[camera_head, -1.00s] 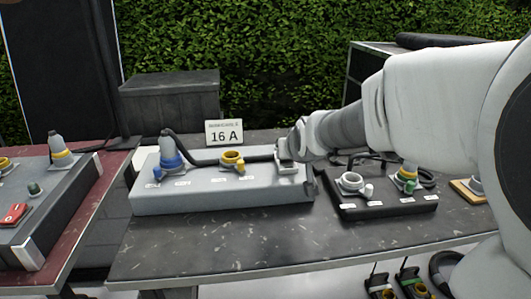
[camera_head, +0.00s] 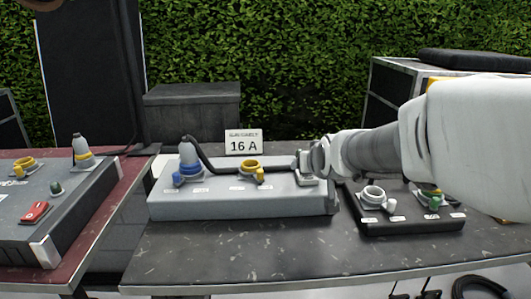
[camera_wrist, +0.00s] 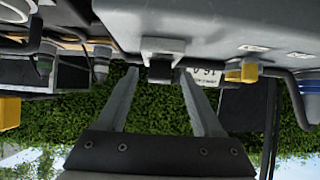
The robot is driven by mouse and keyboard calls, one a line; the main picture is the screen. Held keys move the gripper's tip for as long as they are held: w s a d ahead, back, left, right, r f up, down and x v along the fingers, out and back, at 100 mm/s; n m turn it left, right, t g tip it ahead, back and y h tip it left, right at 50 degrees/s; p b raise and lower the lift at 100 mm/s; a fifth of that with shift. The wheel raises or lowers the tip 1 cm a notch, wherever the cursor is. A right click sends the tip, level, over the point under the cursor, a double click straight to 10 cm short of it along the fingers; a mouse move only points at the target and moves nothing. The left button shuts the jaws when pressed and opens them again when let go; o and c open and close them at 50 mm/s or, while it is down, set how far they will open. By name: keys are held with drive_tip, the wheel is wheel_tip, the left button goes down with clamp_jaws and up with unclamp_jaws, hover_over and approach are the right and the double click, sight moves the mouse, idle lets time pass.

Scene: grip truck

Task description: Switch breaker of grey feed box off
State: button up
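The grey feed box (camera_head: 240,206) stands on the dark table, with a 16 A sign (camera_head: 243,141) behind it. A blue plug (camera_head: 188,162) and a yellow socket (camera_head: 249,165) sit on its top. My gripper (camera_head: 308,165) is at the right end of the box, and my wrist hides part of that end. In the wrist view, turned upside down, the box (camera_wrist: 220,25) fills the top. My open fingers (camera_wrist: 160,76) stand on either side of a small dark lever (camera_wrist: 160,72) below a grey housing (camera_wrist: 163,47), likely the breaker. Contact cannot be told.
A black box (camera_head: 410,222) with sockets stands close on the right. A grey box (camera_head: 62,215) with a red switch (camera_head: 35,212) is on the red table at left. A dark case (camera_head: 193,110) is behind. The table front is clear.

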drive_tip(key=p+v, duration=0.4)
drive_tip(key=v, duration=1.3)
drive_tip(key=shift+s+p, duration=0.15)
drive_tip(key=shift+p, duration=0.2)
